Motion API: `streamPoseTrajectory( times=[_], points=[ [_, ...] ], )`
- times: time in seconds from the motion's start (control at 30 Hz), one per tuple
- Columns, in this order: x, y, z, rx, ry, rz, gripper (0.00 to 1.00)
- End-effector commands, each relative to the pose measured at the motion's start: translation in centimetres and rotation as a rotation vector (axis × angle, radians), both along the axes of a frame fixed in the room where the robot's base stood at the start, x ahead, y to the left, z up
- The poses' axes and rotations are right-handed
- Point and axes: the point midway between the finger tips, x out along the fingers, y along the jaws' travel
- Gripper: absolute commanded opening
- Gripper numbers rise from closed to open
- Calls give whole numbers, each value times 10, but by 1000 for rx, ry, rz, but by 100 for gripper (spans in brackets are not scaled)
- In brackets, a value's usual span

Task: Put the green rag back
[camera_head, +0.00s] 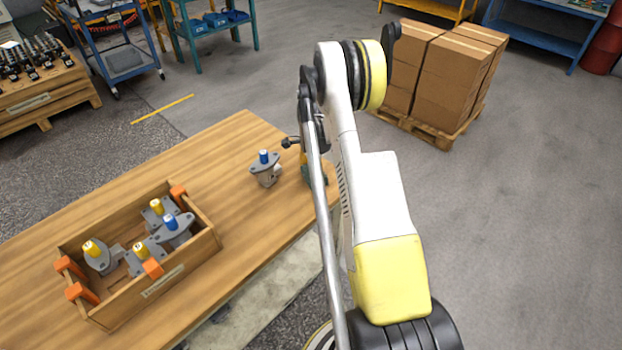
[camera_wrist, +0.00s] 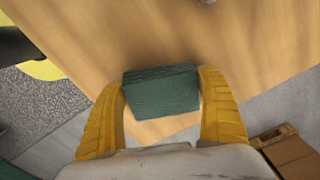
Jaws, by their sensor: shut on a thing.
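The green rag (camera_wrist: 162,90) is a dark green folded cloth, in the middle of the wrist view. My gripper (camera_wrist: 163,95) has its two yellow fingers on either side of the rag and is shut on it. The wooden table top (camera_wrist: 150,35) lies beneath, near its edge. In the head view my gripper is mostly hidden behind my arm at the table's right end. A bit of green shows there beside the arm. I cannot tell whether the rag touches the table.
A grey motor part with a blue cap (camera_head: 266,170) stands on the table left of my arm. A wooden crate (camera_head: 190,277) with several capped motor parts and orange clips stands further left. Cardboard boxes (camera_head: 440,75) on a pallet stand behind. Floor to the right is clear.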

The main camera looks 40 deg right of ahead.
Motion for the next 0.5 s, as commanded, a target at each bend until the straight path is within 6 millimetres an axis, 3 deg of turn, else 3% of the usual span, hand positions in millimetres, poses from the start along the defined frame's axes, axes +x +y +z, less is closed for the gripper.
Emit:
streamPoseTrajectory(
  times=[0.37,0.4,0.43,0.5],
  points=[
    [0,0,-7,0,0,0,47],
    [0,0,-7,0,0,0,91],
    [0,0,-6,0,0,0,100],
    [0,0,-6,0,0,0,100]
  ],
)
